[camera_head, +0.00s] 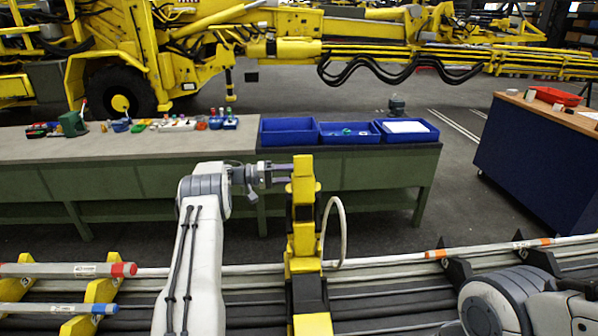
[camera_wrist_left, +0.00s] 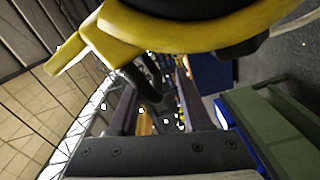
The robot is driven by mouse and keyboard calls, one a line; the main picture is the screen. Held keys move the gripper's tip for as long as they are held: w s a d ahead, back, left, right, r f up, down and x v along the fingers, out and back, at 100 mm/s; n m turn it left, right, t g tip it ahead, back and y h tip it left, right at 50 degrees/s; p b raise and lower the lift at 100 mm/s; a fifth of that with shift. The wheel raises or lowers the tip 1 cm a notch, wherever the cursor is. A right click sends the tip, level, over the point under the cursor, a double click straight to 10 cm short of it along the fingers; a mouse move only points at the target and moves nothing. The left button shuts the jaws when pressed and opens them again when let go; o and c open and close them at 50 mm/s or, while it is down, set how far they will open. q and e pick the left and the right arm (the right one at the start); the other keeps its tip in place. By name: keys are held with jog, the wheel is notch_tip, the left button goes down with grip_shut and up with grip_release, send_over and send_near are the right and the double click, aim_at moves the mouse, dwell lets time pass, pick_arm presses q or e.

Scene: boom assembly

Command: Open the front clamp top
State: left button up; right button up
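The front clamp (camera_head: 304,264) is a yellow and black upright piece in the middle of the head view. Its yellow upper part (camera_head: 303,172) points upward; whether this is a raised clamp top I cannot tell. My left gripper (camera_head: 284,173) is at the left side of that upper part, close to it. In the left wrist view, my left gripper's fingers (camera_wrist_left: 155,104) are apart, with a dark piece (camera_wrist_left: 150,80) beyond or between them. A yellow curved part (camera_wrist_left: 180,32) crosses above them. Whether the fingers touch the clamp is unclear. My right gripper is not in view.
Grey pipes and hoses (camera_head: 400,285) run across the front, with a white hose loop (camera_head: 344,232) right of the clamp. Behind stands a green workbench (camera_head: 130,183) with blue bins (camera_head: 288,138). A blue cabinet (camera_head: 535,150) is at right.

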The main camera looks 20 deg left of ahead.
pick_arm(q)
jog(key=shift+r, duration=0.2)
jog(key=b+v, duration=0.4)
jog(key=v, duration=0.6)
jog(key=shift+s+a+b, duration=0.15)
jog(key=shift+a+b, duration=0.05)
jog(key=shift+b, duration=0.15)
jog(key=shift+r, duration=0.15)
